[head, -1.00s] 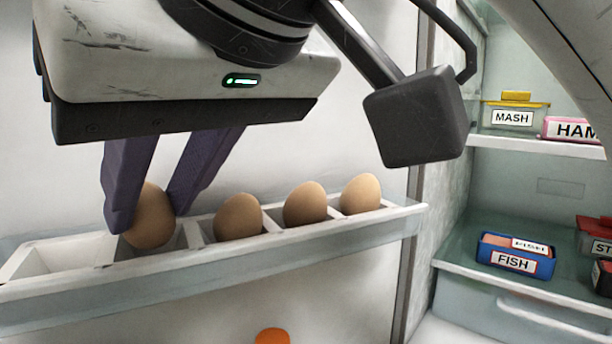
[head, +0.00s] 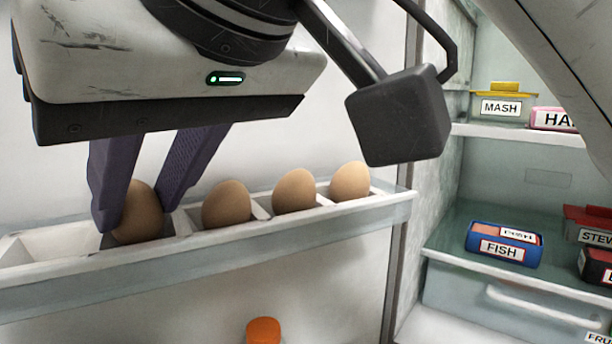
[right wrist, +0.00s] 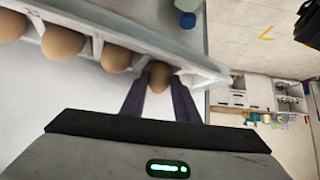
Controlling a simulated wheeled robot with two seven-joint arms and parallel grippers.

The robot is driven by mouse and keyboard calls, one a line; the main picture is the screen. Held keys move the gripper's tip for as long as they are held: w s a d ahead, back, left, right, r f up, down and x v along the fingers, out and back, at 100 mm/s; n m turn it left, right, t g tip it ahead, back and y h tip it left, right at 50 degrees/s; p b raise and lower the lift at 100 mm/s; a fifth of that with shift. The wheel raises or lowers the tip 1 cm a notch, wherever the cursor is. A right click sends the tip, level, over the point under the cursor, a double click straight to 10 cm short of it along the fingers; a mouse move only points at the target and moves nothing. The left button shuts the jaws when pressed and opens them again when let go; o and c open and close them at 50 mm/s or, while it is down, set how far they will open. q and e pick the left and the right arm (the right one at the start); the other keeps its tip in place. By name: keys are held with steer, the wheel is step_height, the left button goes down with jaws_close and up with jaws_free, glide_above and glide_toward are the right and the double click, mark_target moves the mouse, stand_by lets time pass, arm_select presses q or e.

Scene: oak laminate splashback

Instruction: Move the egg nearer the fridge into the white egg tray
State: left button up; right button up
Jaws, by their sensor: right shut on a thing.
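The white egg tray (head: 270,240) is a row of compartments along the inside of the fridge door. My right gripper (head: 135,208) points down at its left part and is shut on a brown egg (head: 140,218), one finger on each side. The held egg also shows in the right wrist view (right wrist: 159,77) between the fingers. Three more eggs stand to its right: one (head: 227,205), another (head: 294,191) and the last (head: 350,182). My left gripper is not in view.
The compartment at the tray's far left (head: 45,245) is empty. An orange-capped bottle (head: 264,330) stands below the tray. Fridge shelves at right hold a FISH box (head: 503,243), a MASH box (head: 502,107) and other labelled boxes.

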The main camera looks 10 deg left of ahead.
steer(key=shift+f, duration=0.35)
steer(key=o, duration=1.2)
